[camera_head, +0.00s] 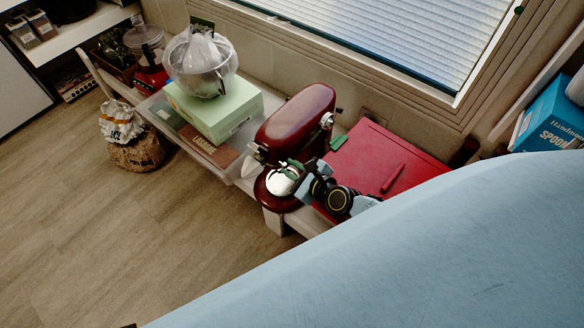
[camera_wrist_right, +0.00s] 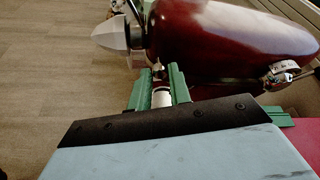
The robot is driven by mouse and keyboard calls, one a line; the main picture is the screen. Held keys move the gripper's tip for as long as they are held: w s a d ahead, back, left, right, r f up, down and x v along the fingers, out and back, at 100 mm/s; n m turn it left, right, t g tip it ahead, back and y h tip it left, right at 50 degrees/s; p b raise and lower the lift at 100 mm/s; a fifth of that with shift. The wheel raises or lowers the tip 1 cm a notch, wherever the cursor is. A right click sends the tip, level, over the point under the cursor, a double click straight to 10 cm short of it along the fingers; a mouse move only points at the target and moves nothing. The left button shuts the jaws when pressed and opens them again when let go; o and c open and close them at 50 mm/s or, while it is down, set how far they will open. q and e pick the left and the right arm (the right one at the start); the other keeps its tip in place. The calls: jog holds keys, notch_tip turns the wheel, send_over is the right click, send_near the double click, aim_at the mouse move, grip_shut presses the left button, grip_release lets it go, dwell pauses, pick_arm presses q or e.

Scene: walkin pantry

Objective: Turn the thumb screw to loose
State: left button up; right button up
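A dark red stand mixer (camera_head: 295,125) sits on a low bench in the head view; its rounded head fills the upper right of the right wrist view (camera_wrist_right: 225,45). My right gripper (camera_head: 289,168) is at the mixer's near side, under its head. In the right wrist view its two green fingers (camera_wrist_right: 160,70) stand apart with a gap. A small dark knob (camera_wrist_right: 158,73), which may be the thumb screw, shows between the fingertips; I cannot tell whether they touch it. A white cylindrical part (camera_wrist_right: 161,97) shows lower in the gap. My left gripper is not in view.
A red box (camera_head: 375,160) lies right of the mixer, with a small green piece (camera_head: 338,142) at its edge. A pale green box (camera_head: 215,110) carrying a bagged round item (camera_head: 202,68) stands left. A window is behind. The floor (camera_head: 120,230) at left is open.

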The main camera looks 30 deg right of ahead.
jog(key=o, duration=0.4)
jog(key=shift+c, duration=0.2)
